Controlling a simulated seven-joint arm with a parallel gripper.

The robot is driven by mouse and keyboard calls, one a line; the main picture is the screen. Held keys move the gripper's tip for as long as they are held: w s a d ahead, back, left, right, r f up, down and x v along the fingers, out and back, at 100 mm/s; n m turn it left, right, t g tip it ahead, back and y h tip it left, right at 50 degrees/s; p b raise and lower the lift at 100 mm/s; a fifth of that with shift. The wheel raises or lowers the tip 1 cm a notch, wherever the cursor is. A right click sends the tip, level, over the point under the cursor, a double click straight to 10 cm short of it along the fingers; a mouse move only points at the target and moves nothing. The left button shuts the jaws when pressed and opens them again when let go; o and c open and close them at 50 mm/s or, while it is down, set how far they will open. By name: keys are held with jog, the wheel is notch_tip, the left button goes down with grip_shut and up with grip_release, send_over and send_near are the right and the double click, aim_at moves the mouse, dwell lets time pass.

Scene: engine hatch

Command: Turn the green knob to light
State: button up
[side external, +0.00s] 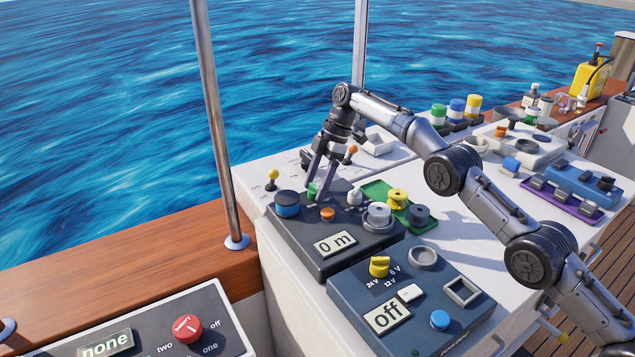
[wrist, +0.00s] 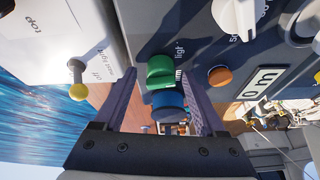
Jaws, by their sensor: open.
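The green knob (side external: 313,190) stands at the back of a dark panel (side external: 282,229), partly hidden by my gripper (side external: 315,191) in the side view. In the wrist view the green knob (wrist: 160,72) lies between the fingers of my open gripper (wrist: 160,80). One finger is on each side, with a visible gap to the knob. A label ending in "light" is printed beside the knob. I cannot tell which position the knob points to.
A blue knob (side external: 287,204) and an orange button (side external: 328,214) are close to the green knob. A white knob (side external: 355,196) is to its right. A yellow-tipped lever (side external: 272,175) stands on the white panel to the left. A display (side external: 335,244) reads "0 m".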

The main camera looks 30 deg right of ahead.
jog(key=shift+m, duration=0.3)
jog(key=m+t, duration=0.2)
jog(key=m, duration=0.2)
jog(key=shift+s+a, duration=0.1)
jog(key=shift+s, duration=0.05)
jog(key=m+h, duration=0.1)
jog(key=m, duration=0.2)
jog(key=m+t, duration=0.1)
jog(key=m, duration=0.1)
jog(key=shift+m+t+h, duration=0.3)
jog(key=shift+m+h, duration=0.1)
jog(key=s+d+r, duration=0.1)
jog(key=s+r, duration=0.4)
jog(key=r, duration=0.3)
jog(key=s+d+r+t, duration=0.1)
jog(key=s+r, duration=0.3)
jog(key=r, duration=0.5)
jog(key=s+d+r+t, duration=0.1)
jog(key=s+d+r, duration=0.2)
jog(key=r, duration=0.6)
jog(key=shift+s+r, duration=0.25)
jog(key=shift+s, duration=1.05)
jog(key=shift+a, duration=0.1)
